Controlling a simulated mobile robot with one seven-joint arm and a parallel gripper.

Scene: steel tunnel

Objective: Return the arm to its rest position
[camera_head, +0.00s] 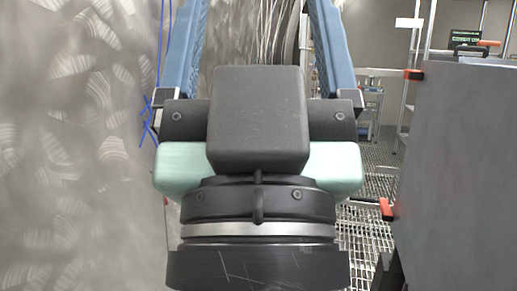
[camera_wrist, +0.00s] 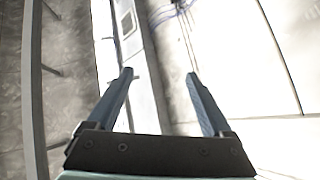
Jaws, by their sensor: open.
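My gripper (camera_head: 258,30) fills the middle of the head view, close to the camera. Its dark wrist and pale green body are in front, and its two blue fingers reach up toward the top edge, wide apart. In the wrist view my gripper (camera_wrist: 160,75) is open, with nothing between its fingers. Beyond the fingertips in that view are pale panels and thin dark-blue wires. Much of the scene behind the wrist is hidden in the head view.
A brushed-metal wall (camera_head: 80,150) stands close on the left. A large grey panel (camera_head: 455,180) with orange-red fittings is close on the right. Between them, a grated floor (camera_head: 375,160) leads back to shelving (camera_head: 371,105). A small screen (camera_head: 463,38) is at upper right.

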